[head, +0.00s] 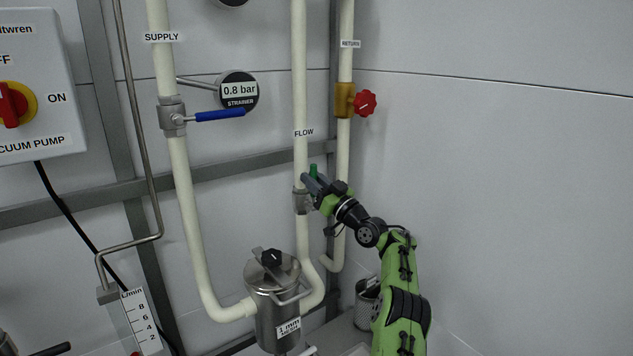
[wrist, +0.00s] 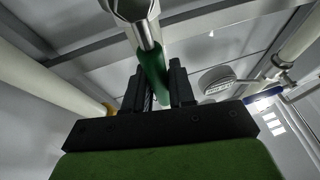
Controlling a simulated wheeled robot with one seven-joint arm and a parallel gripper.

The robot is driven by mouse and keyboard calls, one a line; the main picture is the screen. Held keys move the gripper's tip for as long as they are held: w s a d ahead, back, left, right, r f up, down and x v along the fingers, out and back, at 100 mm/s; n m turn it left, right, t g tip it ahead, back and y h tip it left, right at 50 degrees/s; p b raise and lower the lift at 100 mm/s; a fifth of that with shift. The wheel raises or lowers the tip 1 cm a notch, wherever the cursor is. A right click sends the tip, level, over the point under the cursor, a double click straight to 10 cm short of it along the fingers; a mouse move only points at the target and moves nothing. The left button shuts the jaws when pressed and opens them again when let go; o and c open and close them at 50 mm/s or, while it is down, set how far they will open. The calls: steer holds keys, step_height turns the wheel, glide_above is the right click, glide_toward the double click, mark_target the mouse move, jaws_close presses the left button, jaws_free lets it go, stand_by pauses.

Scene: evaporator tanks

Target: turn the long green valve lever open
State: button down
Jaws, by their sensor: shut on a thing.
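The green valve lever (head: 313,170) is on the pipe labelled FLOW, at its grey valve body (head: 301,201) in the head view. The lever's green end shows just above my gripper (head: 313,185), which hides much of the rest. In the wrist view the green lever (wrist: 151,72) runs down from the metal valve body (wrist: 132,8) to between the two dark fingers of my gripper (wrist: 160,88). My gripper is shut on the lever. How far the lever is turned is hard to tell.
A blue lever (head: 220,115) is on the SUPPLY pipe (head: 180,170) at left. A red knob (head: 365,103) is on the RETURN pipe (head: 344,150). A steel strainer pot (head: 274,306) stands below the valve. The wall at right is bare.

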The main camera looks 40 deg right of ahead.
steer(key=shift+a+f, duration=0.1)
steer(key=shift+f, duration=0.05)
steer(key=c, duration=1)
jaws_free()
steer(key=shift+c, duration=0.2)
steer(key=b+v, duration=0.3)
steer(key=v, duration=1.2)
steer(key=shift+s+b, duration=0.3)
steer(key=shift+s, duration=0.1)
